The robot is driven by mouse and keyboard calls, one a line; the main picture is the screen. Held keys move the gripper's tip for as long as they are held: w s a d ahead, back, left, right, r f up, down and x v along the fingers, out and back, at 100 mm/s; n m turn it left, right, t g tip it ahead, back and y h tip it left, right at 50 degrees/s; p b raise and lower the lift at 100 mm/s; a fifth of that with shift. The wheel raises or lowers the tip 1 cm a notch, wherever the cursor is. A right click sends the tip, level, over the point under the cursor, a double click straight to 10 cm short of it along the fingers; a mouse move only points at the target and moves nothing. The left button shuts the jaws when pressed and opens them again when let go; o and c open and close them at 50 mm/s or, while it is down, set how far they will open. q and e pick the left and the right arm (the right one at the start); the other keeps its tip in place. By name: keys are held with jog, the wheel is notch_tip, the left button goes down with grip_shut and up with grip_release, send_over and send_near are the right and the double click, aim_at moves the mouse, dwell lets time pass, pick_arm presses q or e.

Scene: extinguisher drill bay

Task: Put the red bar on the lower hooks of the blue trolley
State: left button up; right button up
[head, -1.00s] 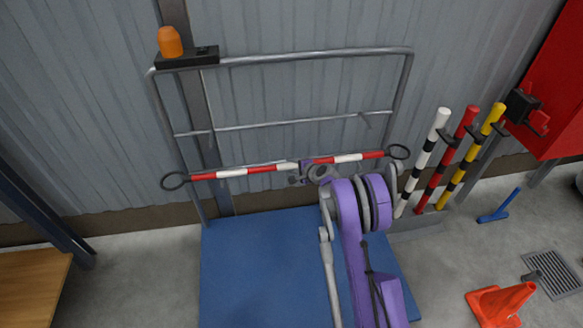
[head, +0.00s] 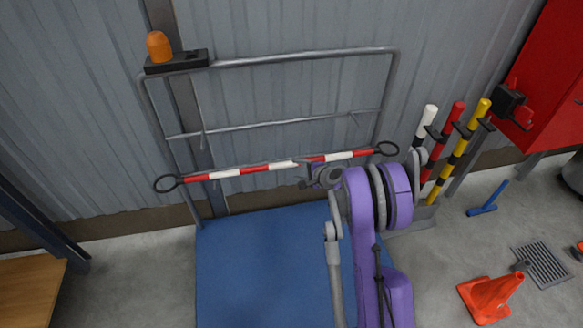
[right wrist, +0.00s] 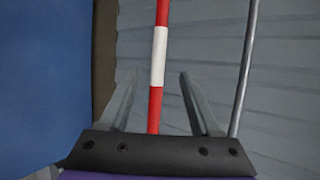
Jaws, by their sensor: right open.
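The red bar (head: 262,168), banded red and white with a black ring at each end, lies across the grey tube frame (head: 290,57) of the blue trolley (head: 262,255), below its middle rail. The small hooks under the bar cannot be made out. My right gripper (head: 312,175) is at the bar, right of its middle, partly hidden by its own wrist. In the right wrist view, my right gripper (right wrist: 159,73) is open, with the bar (right wrist: 159,55) running between its fingers and a gap on each side. My left gripper is not in view.
An orange beacon (head: 159,46) sits at the frame's top left corner. An orange cone (head: 489,297) and a blue tool (head: 488,199) are on the floor at right.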

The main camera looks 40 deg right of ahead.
jog(key=s+a+r+n+g+y, duration=0.1)
jog(key=s+a+r+n, duration=0.2)
jog(key=a, duration=0.4)
jog(key=s+a+r+n+g, duration=0.2)
jog(key=a+n, duration=0.2)
jog(key=a, duration=0.4)
jog(key=s+a+r+n+g+y, duration=0.1)
jog(key=s+a+r+n, duration=0.2)
jog(key=a, duration=0.4)
jog(key=s+a+n+g, duration=0.1)
jog(key=s+a+n, duration=0.4)
jog(key=s, duration=0.5)
jog(key=s+a+n+g+h, duration=0.1)
jog(key=s+a+n, duration=0.4)
jog(key=s, duration=0.6)
jog(key=shift+a+r+n+g+h, duration=0.25)
jog(key=shift+a+n+g, duration=0.2)
jog(key=shift+n, duration=0.25)
